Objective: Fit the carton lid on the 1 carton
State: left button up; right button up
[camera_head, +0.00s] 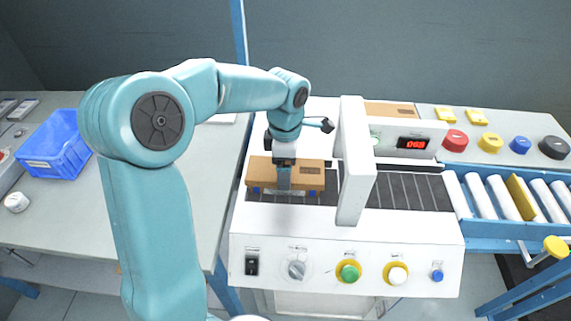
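A brown cardboard box shape (308,177) with a darker label on top sits on the dark belt of the white machine, left of its upright white frame. I cannot tell the carton and its lid apart there. Small blue patches show at its front left and right. My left gripper (285,188) points down at the middle of its front edge and hides part of it. Whether its fingers are shut on the cardboard cannot be made out. Another flat brown piece (390,109) with a dark mark lies behind the machine's display. My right gripper is not in view.
The white frame (355,165) stands close right of my gripper. A roller conveyor (495,197) leads off right. A blue crate (55,145) stands on the left table. Several coloured round objects and yellow blocks stand at the back right. The belt right of the frame is clear.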

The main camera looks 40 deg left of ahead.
pick_arm(q)
jog(key=o, duration=0.8)
jog(key=shift+r+p, duration=0.5)
notch_tip(320, 180, up, 12)
jog(key=p, duration=0.1)
jog(key=shift+f, duration=0.2)
